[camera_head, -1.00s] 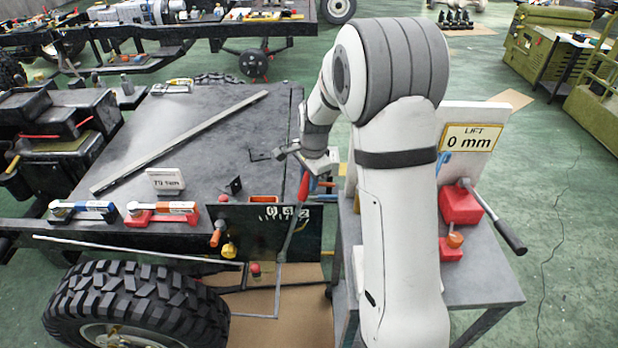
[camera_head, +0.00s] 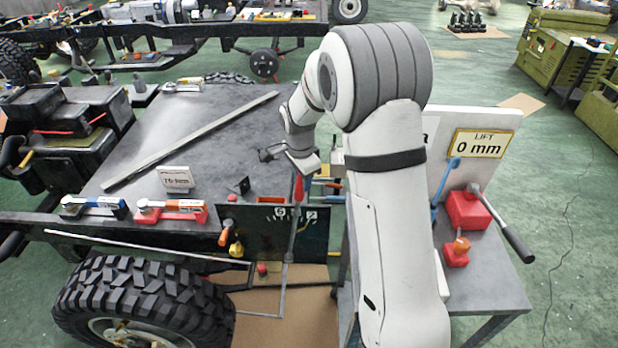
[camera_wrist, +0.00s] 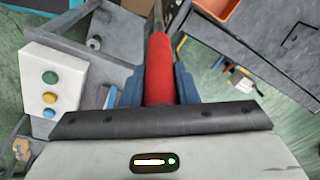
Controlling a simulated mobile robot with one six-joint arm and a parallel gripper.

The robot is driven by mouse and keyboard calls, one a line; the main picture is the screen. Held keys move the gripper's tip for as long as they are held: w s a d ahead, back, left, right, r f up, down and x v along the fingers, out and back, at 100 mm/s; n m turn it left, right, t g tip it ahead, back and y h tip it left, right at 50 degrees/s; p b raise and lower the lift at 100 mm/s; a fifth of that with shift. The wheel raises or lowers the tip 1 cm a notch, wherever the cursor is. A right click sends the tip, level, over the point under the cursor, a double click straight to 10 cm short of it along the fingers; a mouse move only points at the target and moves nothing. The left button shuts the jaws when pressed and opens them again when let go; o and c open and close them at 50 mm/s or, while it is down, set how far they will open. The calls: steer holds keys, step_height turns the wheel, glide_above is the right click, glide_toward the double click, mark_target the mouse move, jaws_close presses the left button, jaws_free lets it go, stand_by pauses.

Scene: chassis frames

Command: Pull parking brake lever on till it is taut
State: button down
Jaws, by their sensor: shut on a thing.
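The parking brake lever has a red grip (camera_head: 298,188) on a thin grey shaft that stands nearly upright beside the dark panel (camera_head: 262,230) at the chassis front corner. My gripper (camera_head: 296,168) is shut on the top of this grip. In the wrist view the red grip (camera_wrist: 160,65) lies between the two blue fingers of my gripper (camera_wrist: 160,88). The shaft runs away past the top of that view. Numbered marks show on the panel near the shaft, too small to read surely. A thin rod runs along the chassis side to the left.
The tyre (camera_head: 140,305) stands in front of the chassis at left. A grey trolley (camera_head: 490,285) with a red lift unit (camera_head: 468,210) and a "0 mm" sign (camera_head: 480,144) is at right, close to my arm. A small button box (camera_wrist: 48,85) shows in the wrist view.

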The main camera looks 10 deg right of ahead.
steer(key=c, duration=1.1)
jaws_free()
steer(key=shift+s+a+r+b, duration=0.1)
steer(key=shift+r+b, duration=0.2)
steer(key=shift+r, duration=1)
steer(key=shift+s+d+r+b, duration=0.15)
steer(key=shift+r+b, duration=0.1)
steer(key=shift+r, duration=1.05)
steer(key=shift+s+a+r+b, duration=0.15)
steer(key=shift+r+b, duration=0.15)
steer(key=shift+r, duration=1)
